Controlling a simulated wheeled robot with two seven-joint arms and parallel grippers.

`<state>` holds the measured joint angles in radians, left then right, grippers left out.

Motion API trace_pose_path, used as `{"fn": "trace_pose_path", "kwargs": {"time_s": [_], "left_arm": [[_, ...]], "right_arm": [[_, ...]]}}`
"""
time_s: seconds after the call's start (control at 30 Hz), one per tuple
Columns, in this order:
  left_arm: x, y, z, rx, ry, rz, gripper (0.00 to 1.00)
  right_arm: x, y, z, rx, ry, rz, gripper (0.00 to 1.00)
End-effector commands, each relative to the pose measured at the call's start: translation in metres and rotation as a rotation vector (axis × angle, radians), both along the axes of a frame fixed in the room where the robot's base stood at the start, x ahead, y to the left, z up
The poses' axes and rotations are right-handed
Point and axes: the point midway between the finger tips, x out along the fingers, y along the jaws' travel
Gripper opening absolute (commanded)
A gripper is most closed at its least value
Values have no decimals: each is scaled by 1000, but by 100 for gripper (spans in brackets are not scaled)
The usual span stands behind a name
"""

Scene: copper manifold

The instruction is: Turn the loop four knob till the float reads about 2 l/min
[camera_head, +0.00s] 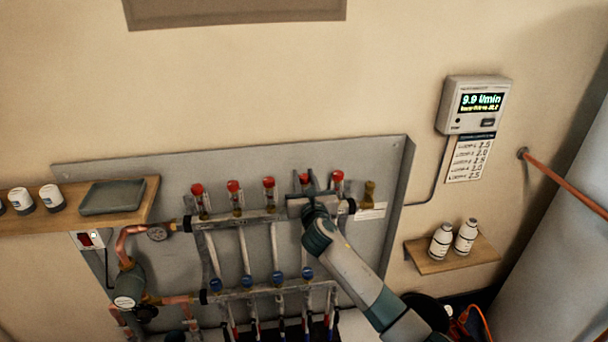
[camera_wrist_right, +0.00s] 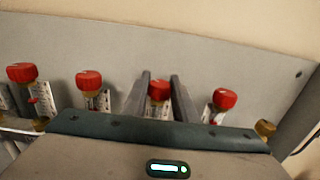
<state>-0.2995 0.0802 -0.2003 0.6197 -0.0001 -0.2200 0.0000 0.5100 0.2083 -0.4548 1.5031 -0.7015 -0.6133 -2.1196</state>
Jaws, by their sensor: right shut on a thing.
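A row of red knobs on flow-meter tubes runs along the upper manifold bar (camera_head: 262,216). The loop four knob (camera_head: 304,178), fourth from the left, is at my right gripper (camera_head: 311,184). In the right wrist view this red knob (camera_wrist_right: 158,90) sits between the two fingers of the right gripper (camera_wrist_right: 160,80), which is shut on it. The loop four tube and its float are hidden behind my gripper, so its reading does not show. The wall display (camera_head: 481,101) appears to read 9.9 l/min. My left gripper is not in view.
Neighbouring red knobs stand close on both sides, the third (camera_wrist_right: 88,80) and the fifth (camera_wrist_right: 225,98). A brass fitting (camera_head: 368,194) is at the bar's right end. A loop list (camera_head: 470,158) hangs under the display. A shelf with two bottles (camera_head: 452,254) is lower right.

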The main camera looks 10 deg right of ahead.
Motion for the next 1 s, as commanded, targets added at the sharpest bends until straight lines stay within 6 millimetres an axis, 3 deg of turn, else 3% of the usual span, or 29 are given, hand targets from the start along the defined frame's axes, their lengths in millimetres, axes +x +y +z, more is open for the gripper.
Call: {"fn": "trace_pose_path", "kwargs": {"time_s": [0.2, 0.43, 1.0], "left_arm": [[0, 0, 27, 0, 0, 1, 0], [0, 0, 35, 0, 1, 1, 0], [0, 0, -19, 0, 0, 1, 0]], "right_arm": [[0, -3, 5, -8, 3, 137, 3], [1, -4, 1, -8, 3, 341, 3], [1, -1, -4, -1, 0, 758, 3]]}}
